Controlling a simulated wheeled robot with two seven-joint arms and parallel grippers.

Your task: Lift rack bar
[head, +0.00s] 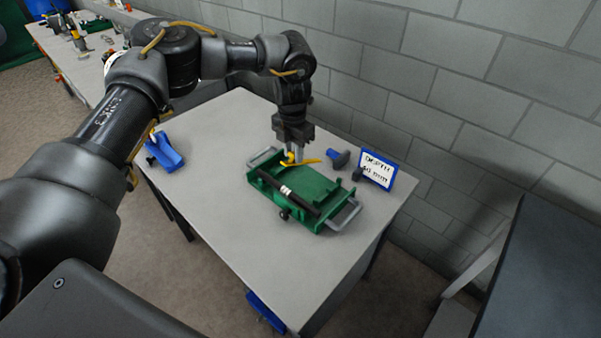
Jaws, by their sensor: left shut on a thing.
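A green tray (318,189) with grey end handles sits on the light grey table. A black bar (301,201) with a pale band lies along the tray's near side. My left gripper (296,157) points down at the tray's far left part and is shut on a yellow piece (309,161). The gripper hides part of this piece, and I cannot tell whether it touches the tray. The gripper is apart from the black bar. My right gripper is not in view.
A blue-framed sign (374,170) reading "DEPTH" and a dark blue-grey knobbed object (340,159) stand behind the tray. A blue holder (165,152) sits at the table's left edge. A block wall (440,90) rises behind. The table's front is clear.

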